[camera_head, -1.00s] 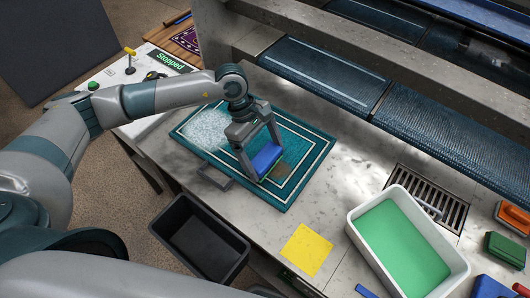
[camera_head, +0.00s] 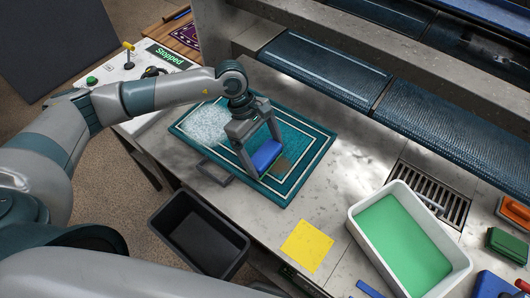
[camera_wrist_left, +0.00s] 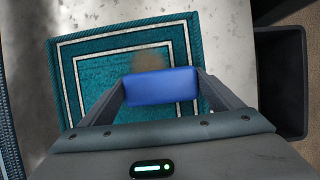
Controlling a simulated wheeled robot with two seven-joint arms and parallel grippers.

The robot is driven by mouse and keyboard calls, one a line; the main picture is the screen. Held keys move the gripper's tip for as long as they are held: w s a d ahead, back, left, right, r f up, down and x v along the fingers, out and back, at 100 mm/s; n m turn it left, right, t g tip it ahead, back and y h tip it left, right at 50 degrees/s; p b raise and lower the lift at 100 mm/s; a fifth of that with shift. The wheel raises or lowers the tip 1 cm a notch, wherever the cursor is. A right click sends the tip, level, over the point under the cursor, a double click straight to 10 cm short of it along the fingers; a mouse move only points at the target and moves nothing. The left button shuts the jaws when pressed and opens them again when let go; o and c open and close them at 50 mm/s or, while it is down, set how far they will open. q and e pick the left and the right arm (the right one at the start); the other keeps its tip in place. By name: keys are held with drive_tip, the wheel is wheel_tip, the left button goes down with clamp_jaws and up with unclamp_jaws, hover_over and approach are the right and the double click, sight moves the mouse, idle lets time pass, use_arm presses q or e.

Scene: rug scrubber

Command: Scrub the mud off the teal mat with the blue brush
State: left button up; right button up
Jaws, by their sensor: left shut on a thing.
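The teal mat (camera_head: 306,148) with white border lines lies flat on the grey counter. A whitish foamy patch (camera_head: 207,122) covers its far left part. A brown mud patch (camera_head: 281,164) shows just right of the brush; it also shows in the left wrist view (camera_wrist_left: 150,58), beyond the brush. My left gripper (camera_head: 262,160) is shut on the blue brush (camera_head: 266,155), over the mat. The brush also shows between the fingers in the left wrist view (camera_wrist_left: 162,88). Its bristles are hidden, so I cannot tell whether it touches the mat. My right gripper is not in view.
A white tub of green liquid (camera_head: 361,227) stands at the right by a drain grate (camera_head: 447,186). A yellow cloth (camera_head: 306,246) lies in front. A black bin (camera_head: 197,232) stands below the counter edge. A dark conveyor belt (camera_head: 325,70) runs behind; a "Stopped" panel (camera_head: 168,57) is at left.

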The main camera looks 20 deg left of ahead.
use_arm(q)
drive_tip(key=shift+f, duration=0.25)
drive_tip(key=shift+r, duration=0.1)
drive_tip(key=shift+d, duration=0.1)
drive_tip(key=shift+s+d+b, duration=0.25)
drive_tip(key=shift+d+b, duration=0.05)
drive_tip(key=shift+d, duration=0.3)
drive_tip(key=shift+s+d+b, duration=0.2)
drive_tip(key=shift+d+b, duration=0.1)
drive_tip(key=shift+d, duration=0.3)
drive_tip(key=shift+s+d, duration=0.2)
drive_tip(key=shift+d, duration=0.5)
drive_tip(key=shift+d, duration=0.1)
drive_tip(key=shift+s+d+f+b, duration=0.1)
drive_tip(key=shift+s+d+b, duration=0.1)
drive_tip(key=shift+d+b, duration=0.25)
drive_tip(key=shift+s+d+f+b, duration=0.1)
drive_tip(key=shift+s+d+b, duration=0.15)
drive_tip(key=shift+d, duration=0.35)
drive_tip(key=shift+s+d+f+b, duration=0.1)
drive_tip(key=shift+s+d+b, duration=0.15)
drive_tip(key=shift+d, duration=0.25)
drive_tip(key=shift+s+d, duration=0.1)
drive_tip(key=shift+d, duration=0.15)
